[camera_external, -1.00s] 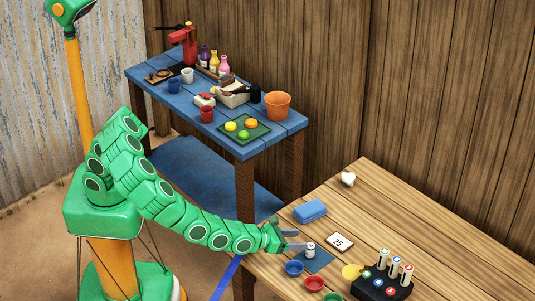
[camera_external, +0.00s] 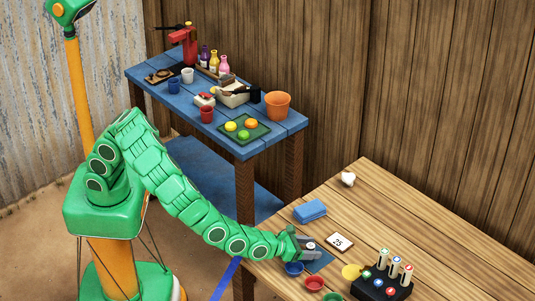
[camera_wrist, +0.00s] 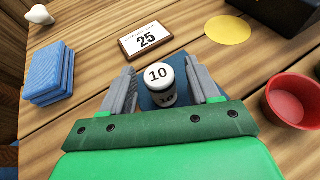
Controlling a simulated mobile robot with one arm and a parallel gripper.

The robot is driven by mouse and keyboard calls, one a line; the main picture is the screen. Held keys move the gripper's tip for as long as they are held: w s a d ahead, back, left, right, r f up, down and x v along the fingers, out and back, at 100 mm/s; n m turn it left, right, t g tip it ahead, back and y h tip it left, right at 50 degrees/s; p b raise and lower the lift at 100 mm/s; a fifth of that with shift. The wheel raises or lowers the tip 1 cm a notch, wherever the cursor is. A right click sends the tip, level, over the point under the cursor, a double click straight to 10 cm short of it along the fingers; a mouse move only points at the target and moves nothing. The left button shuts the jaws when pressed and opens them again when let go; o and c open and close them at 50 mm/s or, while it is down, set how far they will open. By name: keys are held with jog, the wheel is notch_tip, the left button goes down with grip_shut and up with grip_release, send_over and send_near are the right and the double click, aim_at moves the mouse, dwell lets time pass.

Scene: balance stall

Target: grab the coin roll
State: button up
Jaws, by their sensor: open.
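The coin roll (camera_wrist: 160,88) is a small white upright cylinder marked 10, with a dark band, standing on a dark blue mat (camera_wrist: 150,104). In the external view the coin roll (camera_external: 310,246) is partly hidden by my gripper. My gripper (camera_wrist: 163,82) is open, with one grey finger on each side of the coin roll. I cannot tell whether either finger touches it. In the external view my gripper (camera_external: 308,248) is low over the mat (camera_external: 320,262) at the wooden table's left end.
Blue blocks (camera_wrist: 48,78) are at left, a red bowl (camera_wrist: 291,100) at right, and a yellow disc (camera_wrist: 228,30) farther back. A black rack (camera_external: 365,288) stands farther right.

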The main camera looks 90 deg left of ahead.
jog(key=shift+x, duration=1.15)
grip_shut()
jog(key=shift+r, duration=0.1)
jog(key=shift+r, duration=1.5)
jog(key=s+a+r, duration=0.3)
jog(key=s+r, duration=0.7)
jog(key=s, duration=0.3)
jog(key=shift+s, duration=0.3)
